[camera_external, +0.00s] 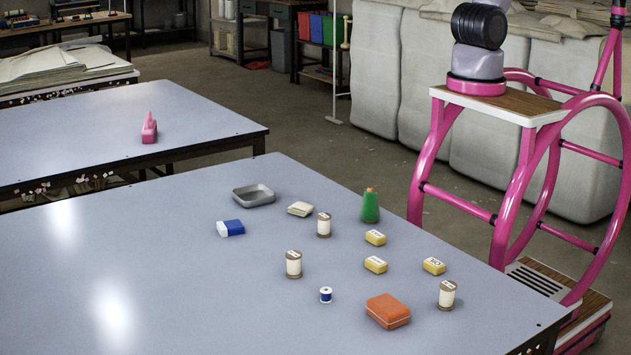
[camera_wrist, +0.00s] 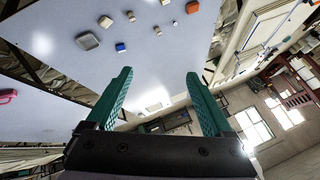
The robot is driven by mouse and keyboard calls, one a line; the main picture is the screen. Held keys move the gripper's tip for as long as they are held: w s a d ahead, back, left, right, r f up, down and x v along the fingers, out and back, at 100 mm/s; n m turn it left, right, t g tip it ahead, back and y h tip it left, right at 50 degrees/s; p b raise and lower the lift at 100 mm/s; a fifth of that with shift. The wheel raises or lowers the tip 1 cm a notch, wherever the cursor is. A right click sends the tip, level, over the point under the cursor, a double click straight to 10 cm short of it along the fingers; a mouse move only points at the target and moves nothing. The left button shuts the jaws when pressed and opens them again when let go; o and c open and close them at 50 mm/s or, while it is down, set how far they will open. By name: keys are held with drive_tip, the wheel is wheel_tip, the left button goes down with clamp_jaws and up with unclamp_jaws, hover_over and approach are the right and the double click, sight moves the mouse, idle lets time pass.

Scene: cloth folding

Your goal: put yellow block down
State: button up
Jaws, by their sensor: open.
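Three small yellow blocks rest on the near table in the external view: one behind (camera_external: 375,238), one in front of it (camera_external: 375,264), and one to the right (camera_external: 433,266). They stand apart from each other. My gripper (camera_wrist: 159,75) shows in the wrist view with its two teal fingers spread wide and nothing between them. It is away from the tabletop things, which look small and far off at the top of that view. I cannot tell the yellow blocks apart there. The gripper is outside the external view.
A pink object (camera_external: 149,128) stands on the far table.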

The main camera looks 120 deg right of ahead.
drive_tip(key=shift+s+d+r, duration=0.15)
drive_tip(key=shift+s+d, duration=0.05)
drive_tip(key=shift+s, duration=0.3)
drive_tip(key=shift+s+d+r, duration=0.15)
drive_tip(key=shift+s+d, duration=0.05)
drive_tip(key=shift+s, duration=0.25)
drive_tip(key=shift+s+d, duration=0.15)
drive_tip(key=shift+s, duration=0.3)
drive_tip(key=shift+c, duration=1.1)
